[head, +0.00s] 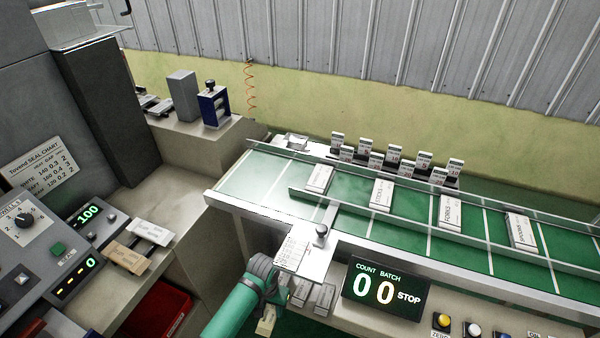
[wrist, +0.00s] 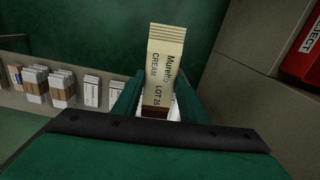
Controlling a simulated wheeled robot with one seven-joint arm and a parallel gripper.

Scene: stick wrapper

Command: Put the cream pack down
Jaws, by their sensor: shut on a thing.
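The cream pack (wrist: 165,62), a pale slim wrapper with dark print reading CREAM and a LOT number, stands up between my fingers in the wrist view. My gripper (wrist: 157,108) is shut on its lower end, with a green finger on each side. In the head view my gripper (head: 272,300) is low at the bottom centre, in front of the conveyor. A small pale piece (head: 265,326) shows below it, probably the same pack. The surface under the pack cannot be made out.
A red REJECT bin (wrist: 305,52) is at the upper right of the wrist view; a red bin (head: 160,310) shows in the head view. White packs (wrist: 92,90) and banded bundles (wrist: 35,82) stand at left. The green conveyor (head: 350,212) carries several packs. A counter display (head: 385,290) is nearby.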

